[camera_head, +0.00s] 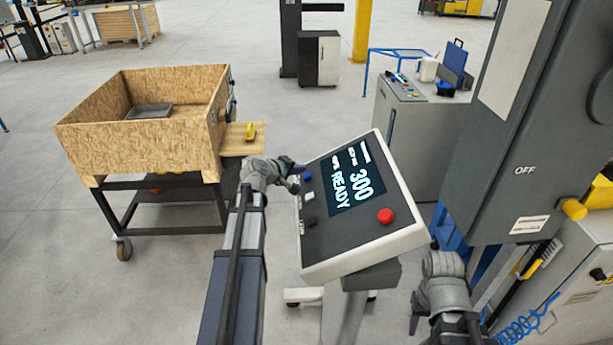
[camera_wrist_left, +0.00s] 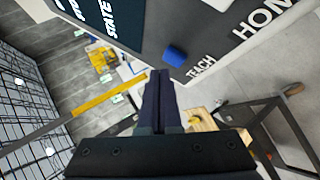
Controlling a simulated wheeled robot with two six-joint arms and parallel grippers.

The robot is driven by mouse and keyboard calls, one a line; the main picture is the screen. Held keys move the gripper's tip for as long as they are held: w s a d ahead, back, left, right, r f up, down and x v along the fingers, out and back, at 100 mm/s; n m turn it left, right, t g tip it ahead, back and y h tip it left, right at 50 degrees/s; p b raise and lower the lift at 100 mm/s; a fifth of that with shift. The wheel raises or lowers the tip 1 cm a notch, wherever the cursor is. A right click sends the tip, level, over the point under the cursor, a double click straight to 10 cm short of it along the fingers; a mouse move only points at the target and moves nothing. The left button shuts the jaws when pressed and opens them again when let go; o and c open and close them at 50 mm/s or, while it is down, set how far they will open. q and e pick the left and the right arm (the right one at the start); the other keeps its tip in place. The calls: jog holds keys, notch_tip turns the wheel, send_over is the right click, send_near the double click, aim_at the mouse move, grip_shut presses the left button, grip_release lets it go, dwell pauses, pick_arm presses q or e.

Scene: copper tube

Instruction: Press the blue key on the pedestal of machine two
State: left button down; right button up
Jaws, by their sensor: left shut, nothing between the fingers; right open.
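The machine pedestal's tilted control panel (camera_head: 345,235) has a dark face with a lit screen (camera_head: 353,180) reading 300 and READY. The blue key (camera_head: 307,176) is at its upper left edge; it also shows in the left wrist view (camera_wrist_left: 174,55), near the word TEACH. My left gripper (camera_head: 298,178) is just left of the blue key, shut and empty. In the left wrist view its fingertips (camera_wrist_left: 160,74) appear just below the key, and I see a small gap. My right gripper (camera_head: 416,318) hangs low right of the pedestal, open and apart from it.
A white key (camera_head: 309,196), a dark key (camera_head: 311,222) and a red button (camera_head: 385,216) share the panel. A chipboard crate (camera_head: 140,150) on a wheeled cart stands left. A tall grey cabinet (camera_head: 515,130) marked OFF rises at right. Open floor lies in front of the cart.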

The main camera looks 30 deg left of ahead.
pick_arm(q)
jog(key=shift+f, duration=0.15)
jog(key=shift+w+d+f+b, duration=0.1)
jog(key=shift+d+f+b, duration=0.1)
jog(key=shift+b, duration=0.15)
jog(key=shift+w+d+f+b, duration=0.1)
jog(key=shift+d+f+b, duration=0.1)
jog(key=shift+f+b, duration=0.25)
dwell(0.6)
jog(key=shift+r, duration=0.15)
dwell(0.3)
jog(key=shift+s+a+r+p, duration=0.2)
jog(key=shift+a+r+p, duration=0.15)
jog(key=shift+r+p, duration=0.4)
jog(key=shift+f, duration=0.1)
jog(key=r+p, duration=0.1)
jog(key=a+r+p, duration=0.1)
jog(key=r+p, duration=0.1)
jog(key=shift+s+a, duration=0.15)
jog(key=shift+s, duration=0.2)
jog(key=shift+s+a+r+p, duration=0.3)
jog(key=shift+a+r+p, duration=0.15)
jog(key=shift+r+p, duration=0.25)
